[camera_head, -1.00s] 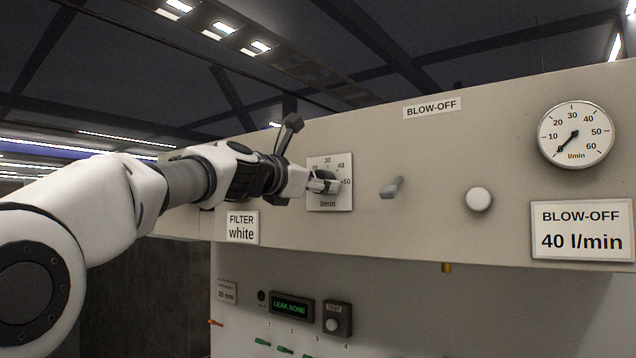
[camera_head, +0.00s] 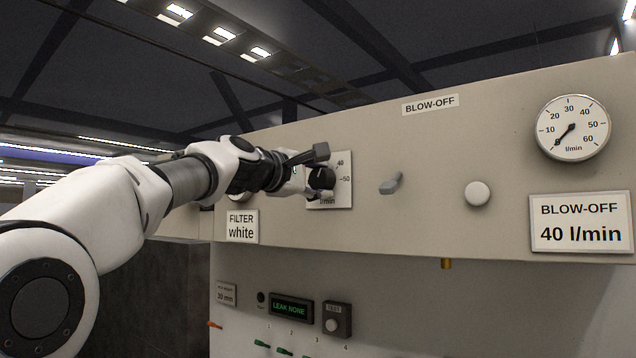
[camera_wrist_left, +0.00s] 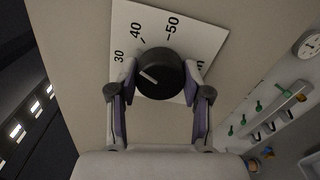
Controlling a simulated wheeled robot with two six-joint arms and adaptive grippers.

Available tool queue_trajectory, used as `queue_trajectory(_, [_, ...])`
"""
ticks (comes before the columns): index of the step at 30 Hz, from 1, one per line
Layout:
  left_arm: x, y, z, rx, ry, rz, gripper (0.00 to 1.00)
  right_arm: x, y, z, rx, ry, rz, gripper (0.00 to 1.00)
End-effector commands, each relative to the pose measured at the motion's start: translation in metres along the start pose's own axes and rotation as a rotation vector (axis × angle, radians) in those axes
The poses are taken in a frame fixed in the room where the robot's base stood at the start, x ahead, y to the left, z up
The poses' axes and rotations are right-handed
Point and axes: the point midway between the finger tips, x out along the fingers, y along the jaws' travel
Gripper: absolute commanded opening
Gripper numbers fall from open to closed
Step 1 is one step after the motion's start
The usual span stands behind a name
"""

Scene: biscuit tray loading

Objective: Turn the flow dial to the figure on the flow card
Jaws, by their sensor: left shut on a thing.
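The flow dial is a round black knob (camera_head: 323,178) on a white scale plate (camera_head: 344,195) on the grey panel. My left gripper (camera_head: 312,181) is shut on the knob. In the wrist view, its two fingers (camera_wrist_left: 160,80) press on either side of the knob (camera_wrist_left: 168,66). The knob's white pointer line lies toward the 30 side of the scale; 40 and 50 also show, while lower marks are hidden. The flow card (camera_head: 580,206) reads BLOW-OFF 40 l/min. My right gripper is in neither view.
A round l/min gauge (camera_head: 573,146) has its needle near the low end. A grey lever (camera_head: 391,184) and a white button (camera_head: 478,194) are right of the dial. The filter card (camera_head: 242,236) reads white. A lit display (camera_head: 292,307) reads LEAK NONE below.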

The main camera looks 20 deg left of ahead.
Motion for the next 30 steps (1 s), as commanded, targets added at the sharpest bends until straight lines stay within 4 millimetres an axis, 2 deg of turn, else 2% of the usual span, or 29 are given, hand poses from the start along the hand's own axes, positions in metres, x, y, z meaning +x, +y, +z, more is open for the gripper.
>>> queue_trajectory(12, [0.0006,-0.0013,-0.0006,0.268,0.000,-0.001,0.14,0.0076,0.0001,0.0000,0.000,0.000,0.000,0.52])
queue_trajectory(30, [0.0000,0.0007,-0.0002,0.331,0.001,0.001,0.14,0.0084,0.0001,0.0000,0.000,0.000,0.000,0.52])
